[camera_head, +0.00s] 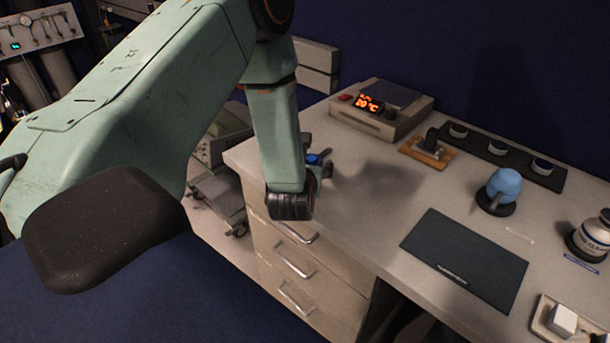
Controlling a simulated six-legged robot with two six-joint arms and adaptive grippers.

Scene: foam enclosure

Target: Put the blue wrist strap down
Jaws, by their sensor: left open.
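My left arm comes in from the left and bends down over the near left corner of the bench. My left gripper (323,168) is open just above or at the bench top, mostly hidden behind my wrist. A small blue patch (313,159) shows at the gripper; I cannot tell whether it is the blue wrist strap or part of the gripper. No wrist strap shows clearly elsewhere. A thin blue strip (582,262) lies at the far right of the bench. My right gripper is not in view.
The bench (371,225) has a clear patch between the gripper and a dark mat (467,259). A box with a lit display (381,108) stands behind. A light-blue rounded object (503,187) and a white bottle (592,237) stand right. Drawers (298,264) are below.

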